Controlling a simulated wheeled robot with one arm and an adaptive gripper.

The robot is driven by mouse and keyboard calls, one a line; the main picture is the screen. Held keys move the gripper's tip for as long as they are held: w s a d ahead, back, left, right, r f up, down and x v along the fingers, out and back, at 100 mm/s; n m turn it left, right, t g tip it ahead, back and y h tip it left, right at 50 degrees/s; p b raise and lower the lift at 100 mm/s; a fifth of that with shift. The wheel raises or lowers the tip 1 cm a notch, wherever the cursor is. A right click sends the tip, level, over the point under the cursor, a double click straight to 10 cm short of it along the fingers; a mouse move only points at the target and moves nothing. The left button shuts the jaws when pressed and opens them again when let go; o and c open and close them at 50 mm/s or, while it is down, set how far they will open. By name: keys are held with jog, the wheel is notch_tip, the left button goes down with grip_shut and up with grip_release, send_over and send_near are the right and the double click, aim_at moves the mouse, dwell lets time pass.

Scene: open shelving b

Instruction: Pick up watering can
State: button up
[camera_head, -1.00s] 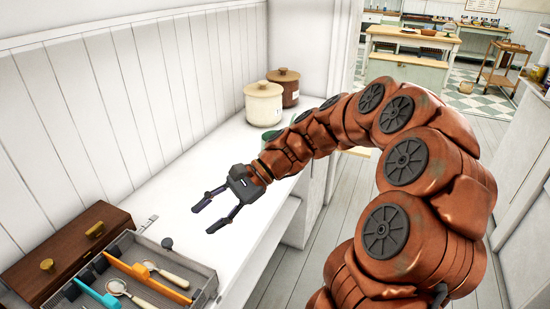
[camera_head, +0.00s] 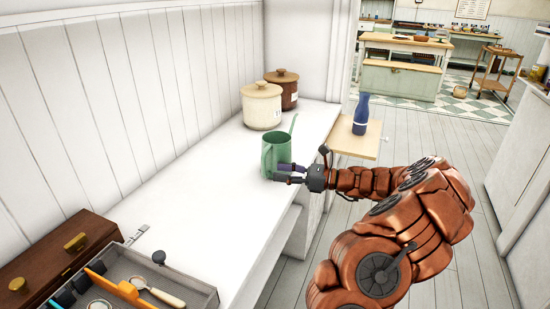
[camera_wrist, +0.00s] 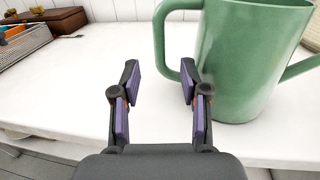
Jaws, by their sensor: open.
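The green watering can (camera_head: 272,153) stands upright on the white counter, in front of the lidded jars. Its thin spout points up and to the right. In the wrist view the can (camera_wrist: 245,65) fills the upper right, with its handle loop on its left side and its spout at the right edge. My gripper (camera_head: 277,173) is at the can's near side. In the wrist view my gripper (camera_wrist: 158,80) is open, with nothing between its fingers. Its right finger is close to the handle's lower part; I cannot tell whether they touch.
A cream jar (camera_head: 262,107) and a brown jar (camera_head: 284,90) stand behind the can. A blue bottle (camera_head: 361,114) stands on a small wooden board (camera_head: 350,144) to the right. A utensil tray (camera_head: 190,290) and wooden box (camera_head: 62,255) are at lower left. The counter's middle is clear.

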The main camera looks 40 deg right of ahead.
aim_at(264, 177)
jog(key=shift+x, duration=3.05)
jog(key=shift+f, duration=0.1)
jog(key=shift+c, duration=0.2)
grip_shut()
